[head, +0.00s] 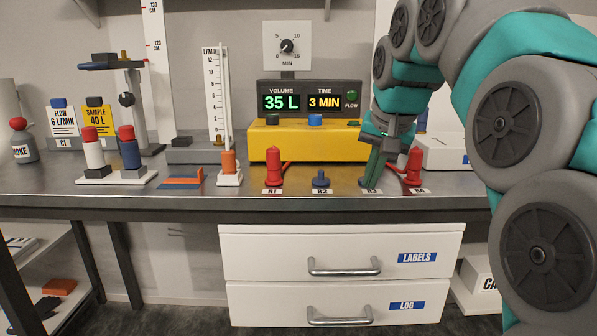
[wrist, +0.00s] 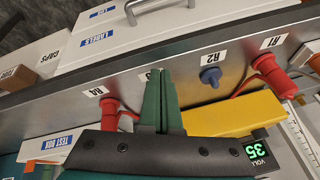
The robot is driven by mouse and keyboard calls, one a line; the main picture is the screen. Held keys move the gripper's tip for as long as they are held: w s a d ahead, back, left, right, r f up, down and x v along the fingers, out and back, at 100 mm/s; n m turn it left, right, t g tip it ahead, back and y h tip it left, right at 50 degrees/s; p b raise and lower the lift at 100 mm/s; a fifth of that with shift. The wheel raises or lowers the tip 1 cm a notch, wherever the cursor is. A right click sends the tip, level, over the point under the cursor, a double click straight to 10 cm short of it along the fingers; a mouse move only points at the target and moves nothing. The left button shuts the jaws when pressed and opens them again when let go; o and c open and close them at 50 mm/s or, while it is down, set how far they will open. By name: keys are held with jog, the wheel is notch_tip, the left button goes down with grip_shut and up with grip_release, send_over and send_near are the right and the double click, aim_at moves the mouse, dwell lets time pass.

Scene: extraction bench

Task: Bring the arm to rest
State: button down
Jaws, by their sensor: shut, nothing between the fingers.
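My gripper (head: 373,168) is shut and empty, its green fingers pointing down over the front edge of the bench at the R3 label. The wrist view also shows my gripper (wrist: 157,74), fingers together, between the blue R2 knob (wrist: 210,76) and the red R4 plug (wrist: 110,105). The fingers hide most of the R3 spot, so I cannot tell whether they touch anything there. My teal and grey arm reaches in from the right of the head view.
The steel bench (head: 205,205) carries a yellow pump unit (head: 300,143) reading 35 L and 3 MIN, just behind the fingers. A red R1 plug (head: 273,167) and a flow tube (head: 217,95) stand left. Drawers (head: 340,251) labelled LABELS and LOG are below, shut.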

jog(key=s+f+n+g, duration=0.2)
jog(key=s+f+g, duration=0.1)
jog(key=s+f, duration=1.2)
jog(key=s+d+f+n+g, duration=0.1)
jog(key=s+f+g, duration=0.3)
jog(key=s+f, duration=1.1)
jog(key=s+n, duration=0.1)
jog(key=s, duration=0.3)
jog(key=shift+s+d+h, duration=0.3)
jog(key=shift+s+h, duration=0.05)
jog(key=shift+h, duration=0.05)
jog(key=shift+f, duration=0.1)
